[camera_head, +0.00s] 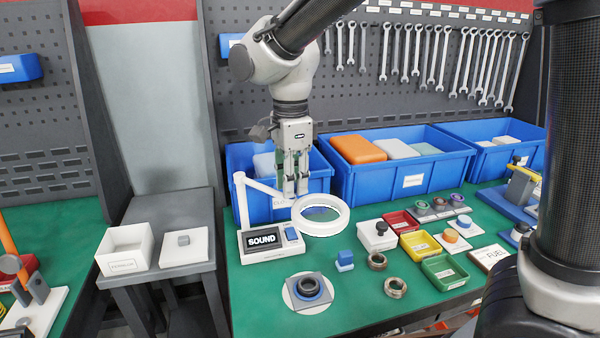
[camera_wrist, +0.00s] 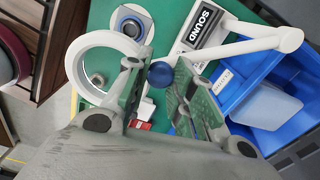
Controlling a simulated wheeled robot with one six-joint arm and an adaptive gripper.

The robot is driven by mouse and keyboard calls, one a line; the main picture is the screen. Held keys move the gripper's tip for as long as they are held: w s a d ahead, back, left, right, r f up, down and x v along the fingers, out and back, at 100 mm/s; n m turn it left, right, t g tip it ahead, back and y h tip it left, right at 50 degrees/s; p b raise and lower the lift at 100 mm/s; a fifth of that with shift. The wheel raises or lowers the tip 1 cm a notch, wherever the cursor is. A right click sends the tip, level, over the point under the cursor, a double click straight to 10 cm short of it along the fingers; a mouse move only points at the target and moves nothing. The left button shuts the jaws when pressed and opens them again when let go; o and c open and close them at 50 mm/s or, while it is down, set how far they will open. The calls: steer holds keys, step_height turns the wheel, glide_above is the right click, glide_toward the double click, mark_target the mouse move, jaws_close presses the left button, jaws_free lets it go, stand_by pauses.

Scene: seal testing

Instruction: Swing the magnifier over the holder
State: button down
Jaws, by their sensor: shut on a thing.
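The magnifier is a white ring (camera_head: 322,231) on a white jointed arm that rises from the SOUND box (camera_head: 272,249). The ring also shows in the wrist view (camera_wrist: 72,62), at upper left. My gripper (camera_head: 294,194) is at the ring's back left side, shut on the magnifier's blue knob. The knob (camera_wrist: 160,74) shows between the fingertips in the wrist view. The holder (camera_head: 324,293) is a grey square plate on a white disc, with a dark ring (camera_head: 308,287) on it. It sits in front of the magnifier ring, which is not over it.
A small blue block (camera_head: 345,260) and two brownish rings lie right of the holder. Red, yellow and green trays (camera_head: 444,272) stand further right. Blue bins (camera_head: 400,172) line the back. Green table around the holder is clear.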

steer(key=shift+s+a+m, duration=0.85)
steer(key=shift+a+m, duration=0.05)
steer(key=c, duration=1.2)
jaws_free()
steer(key=shift+s+a, duration=0.1)
steer(key=shift+o, duration=0.2)
steer(key=shift+r, duration=0.1)
step_height(320, 180, up, 12)
